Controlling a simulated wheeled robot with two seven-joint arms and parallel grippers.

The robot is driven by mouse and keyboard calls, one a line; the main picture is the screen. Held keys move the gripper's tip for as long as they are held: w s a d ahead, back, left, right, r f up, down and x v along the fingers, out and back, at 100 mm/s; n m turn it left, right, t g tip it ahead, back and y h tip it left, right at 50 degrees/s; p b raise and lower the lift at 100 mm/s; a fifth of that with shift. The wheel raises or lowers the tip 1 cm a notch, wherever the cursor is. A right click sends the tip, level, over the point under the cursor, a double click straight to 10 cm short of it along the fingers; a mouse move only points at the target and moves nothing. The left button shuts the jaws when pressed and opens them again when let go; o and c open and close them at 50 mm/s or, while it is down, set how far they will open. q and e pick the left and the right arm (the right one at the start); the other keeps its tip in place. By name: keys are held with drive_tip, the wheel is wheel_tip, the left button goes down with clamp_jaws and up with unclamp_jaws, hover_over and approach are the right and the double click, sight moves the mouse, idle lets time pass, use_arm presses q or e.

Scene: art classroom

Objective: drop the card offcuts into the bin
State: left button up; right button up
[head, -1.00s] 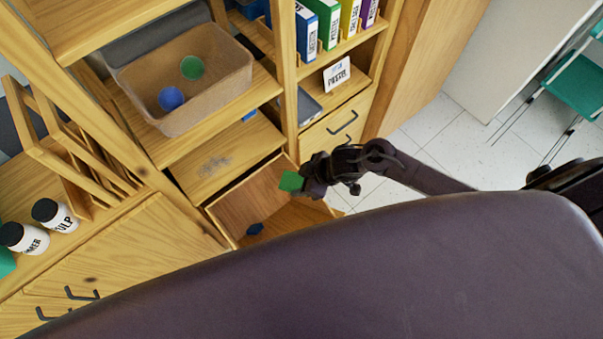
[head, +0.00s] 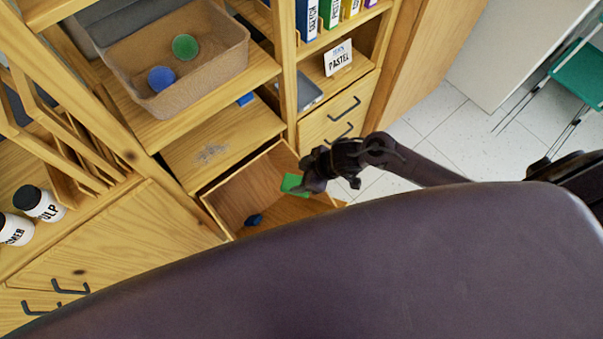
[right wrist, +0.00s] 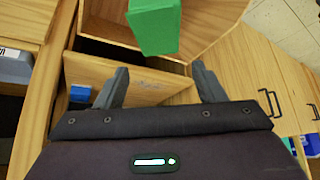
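A green card offcut (head: 292,184) shows at the fingertips of my right gripper (head: 306,182), above an open wooden drawer-like box (head: 235,196). In the right wrist view the green offcut (right wrist: 153,25) lies just beyond the tips, and the fingers (right wrist: 160,68) stand wide apart with a visible gap on each side of it. The gripper looks open, with the offcut apart from both fingers. A small dark blue piece (head: 254,220) lies inside the box. No separate bin is identifiable. My left gripper is not in view.
A tan basket (head: 215,72) with a blue ball (head: 161,79) and a green ball (head: 185,47) stands on the shelf above. A PASTEL sign (head: 338,58) and a drawer unit (head: 335,117) are close by. White jars (head: 40,204) stand left.

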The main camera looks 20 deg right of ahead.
drive_tip(key=shift+o, duration=0.8)
drive_tip(key=v, duration=0.7)
drive_tip(key=shift+d+r, duration=0.2)
drive_tip(key=shift+r, duration=0.1)
drive_tip(key=shift+s, duration=0.1)
